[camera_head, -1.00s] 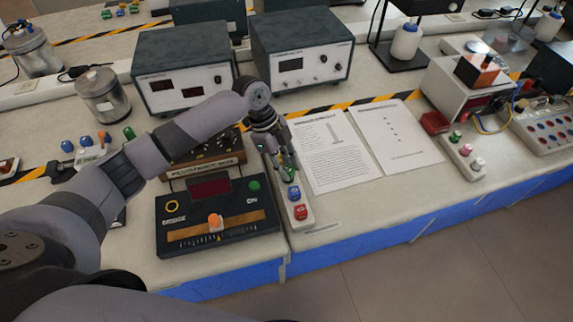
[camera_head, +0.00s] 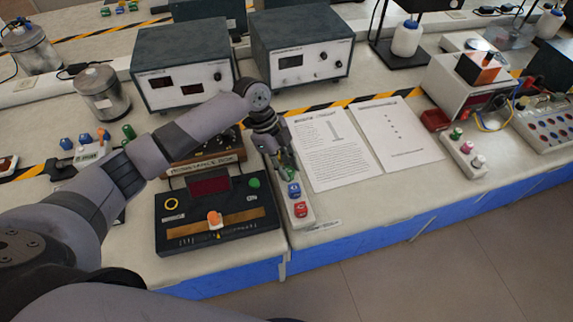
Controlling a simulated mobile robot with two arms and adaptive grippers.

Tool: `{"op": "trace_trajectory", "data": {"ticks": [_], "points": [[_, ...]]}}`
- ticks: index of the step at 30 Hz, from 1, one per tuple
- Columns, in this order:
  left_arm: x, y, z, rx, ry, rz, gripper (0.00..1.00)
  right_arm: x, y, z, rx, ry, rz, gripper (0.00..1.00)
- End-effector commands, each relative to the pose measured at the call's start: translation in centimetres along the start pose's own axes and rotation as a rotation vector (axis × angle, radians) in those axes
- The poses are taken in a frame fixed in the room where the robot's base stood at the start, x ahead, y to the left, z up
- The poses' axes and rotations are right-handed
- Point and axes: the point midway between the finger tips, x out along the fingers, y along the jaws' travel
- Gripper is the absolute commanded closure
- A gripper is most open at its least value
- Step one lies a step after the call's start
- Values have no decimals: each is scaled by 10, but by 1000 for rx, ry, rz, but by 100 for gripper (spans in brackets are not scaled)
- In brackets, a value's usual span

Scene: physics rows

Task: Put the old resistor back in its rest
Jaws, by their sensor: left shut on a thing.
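My left gripper (camera_head: 284,167) reaches in from the left and points down over the back end of a pale strip-shaped rest (camera_head: 301,221). It is shut on a small green piece (camera_head: 290,173), which seems to be the resistor and is mostly hidden by the fingers. A blue piece (camera_head: 293,190) and a red piece (camera_head: 299,209) stand on the same strip in front of it. I cannot tell whether the green piece touches the strip. My right gripper is not in view.
A black bridge box (camera_head: 180,236) with an orange knob stands left of the strip, with the resistance box (camera_head: 203,164) behind it. Printed sheets (camera_head: 330,165) lie to the right. Two instruments (camera_head: 300,65) stand behind. Another strip (camera_head: 463,160) with coloured pieces lies at right.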

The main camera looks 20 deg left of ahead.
Motion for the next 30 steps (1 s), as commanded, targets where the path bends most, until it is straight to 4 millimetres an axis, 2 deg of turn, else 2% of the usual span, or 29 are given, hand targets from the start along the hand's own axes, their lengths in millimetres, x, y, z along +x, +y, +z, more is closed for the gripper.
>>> {"op": "trace_trajectory", "data": {"ticks": [2, 3, 12, 20, 27, 30], "points": [[0, 0, 0, 0, 0, 0, 100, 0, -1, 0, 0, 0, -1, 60], [0, 0, 0, 0, 0, 0, 76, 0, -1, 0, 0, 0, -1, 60], [0, 0, 0, 0, 0, 0, 56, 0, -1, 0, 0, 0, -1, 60], [0, 0, 0, 0, 0, 0, 53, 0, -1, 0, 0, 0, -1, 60], [0, 0, 0, 0, 0, 0, 37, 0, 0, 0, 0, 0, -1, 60], [0, 0, 0, 0, 0, 0, 37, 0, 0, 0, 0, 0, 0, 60]]}}
